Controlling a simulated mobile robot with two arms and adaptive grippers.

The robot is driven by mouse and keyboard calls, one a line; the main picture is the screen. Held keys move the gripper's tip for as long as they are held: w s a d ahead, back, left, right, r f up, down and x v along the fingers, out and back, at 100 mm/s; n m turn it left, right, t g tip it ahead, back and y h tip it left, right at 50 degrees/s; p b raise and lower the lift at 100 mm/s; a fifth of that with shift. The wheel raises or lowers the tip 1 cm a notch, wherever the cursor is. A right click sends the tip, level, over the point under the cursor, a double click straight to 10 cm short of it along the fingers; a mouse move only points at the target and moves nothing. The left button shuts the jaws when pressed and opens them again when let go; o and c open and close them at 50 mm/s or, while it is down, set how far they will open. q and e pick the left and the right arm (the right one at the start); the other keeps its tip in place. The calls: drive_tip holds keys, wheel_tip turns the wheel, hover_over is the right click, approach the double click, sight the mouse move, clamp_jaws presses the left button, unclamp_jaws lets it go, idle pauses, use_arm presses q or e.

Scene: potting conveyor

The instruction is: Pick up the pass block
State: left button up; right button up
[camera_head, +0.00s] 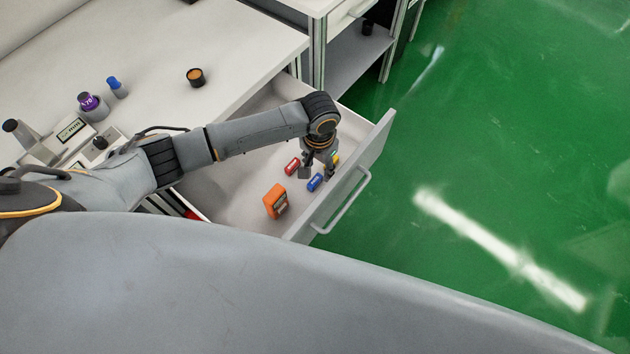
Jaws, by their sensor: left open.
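Small blocks lie in the open drawer (232,198). A red block (292,166) and a blue block (315,182) show white labels too small to read. A yellow or green block (336,158) is partly hidden behind my gripper. I cannot tell which is the pass block. My left gripper (318,174) points down over the drawer, open, with its fingers close to the blue block and the red block to their left. I cannot tell whether the fingers touch anything. My right gripper is out of view.
An orange device (276,201) lies in the drawer near the blocks. The drawer front with its handle (343,203) stands close to my gripper. The white bench (150,50) holds a dark cup (195,77), a blue-capped bottle (117,88) and instruments. Green floor is clear at right.

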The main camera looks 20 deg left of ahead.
sight(315, 180)
use_arm(q)
drive_tip(key=shift+s+a+f, duration=0.15)
drive_tip(key=shift+a+f, duration=0.05)
drive_tip(key=shift+f, duration=1.35)
drive_tip(key=shift+s+a+f, duration=0.1)
drive_tip(key=shift+a+f, duration=0.05)
drive_tip(key=shift+f, duration=1.4)
drive_tip(key=shift+c, duration=0.5)
clamp_jaws()
